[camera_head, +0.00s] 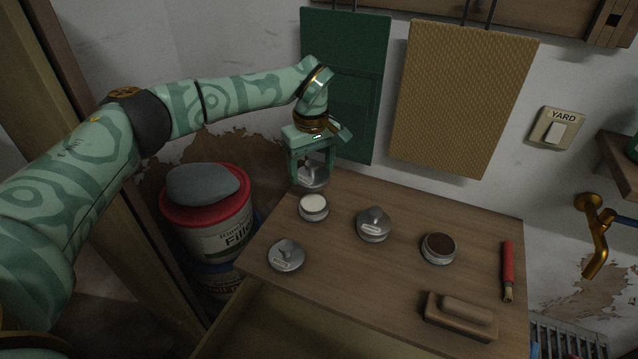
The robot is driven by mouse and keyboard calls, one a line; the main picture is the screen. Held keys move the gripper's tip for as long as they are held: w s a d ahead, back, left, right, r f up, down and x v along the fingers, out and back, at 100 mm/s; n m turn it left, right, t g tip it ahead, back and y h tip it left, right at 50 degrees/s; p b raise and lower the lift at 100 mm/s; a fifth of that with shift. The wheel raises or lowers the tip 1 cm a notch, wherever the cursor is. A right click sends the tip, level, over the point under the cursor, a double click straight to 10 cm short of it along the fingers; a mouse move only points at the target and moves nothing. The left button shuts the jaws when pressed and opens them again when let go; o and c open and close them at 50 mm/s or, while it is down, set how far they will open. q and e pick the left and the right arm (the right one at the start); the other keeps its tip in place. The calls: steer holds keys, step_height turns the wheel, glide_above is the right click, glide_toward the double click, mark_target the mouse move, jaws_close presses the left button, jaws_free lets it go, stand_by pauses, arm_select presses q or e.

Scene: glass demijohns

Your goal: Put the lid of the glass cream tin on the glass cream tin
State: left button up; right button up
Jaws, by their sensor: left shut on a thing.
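My left gripper (311,172) comes in from the left, points down, and is shut on a grey metal lid (313,184), which it holds by its top. The fingers partly hide the lid. An open round tin with white cream (313,204), which looks like the glass cream tin, stands near the table's back left corner. The held lid shows just above and behind this tin in the picture, apart from it; its exact height is unclear. My right gripper is not in view.
On the wooden table (480,215) are a lidded tin (374,226), an open tin with dark contents (438,247), a loose knobbed lid (286,256), a brush (507,270) and a wooden block (460,316). A red-rimmed bucket (215,230) stands left.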

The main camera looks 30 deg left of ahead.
arm_select(q)
steer(key=shift+d+m, duration=0.1)
steer(key=shift+m, duration=0.3)
steer(key=shift+d, duration=0.1)
steer(key=shift+m, duration=0.3)
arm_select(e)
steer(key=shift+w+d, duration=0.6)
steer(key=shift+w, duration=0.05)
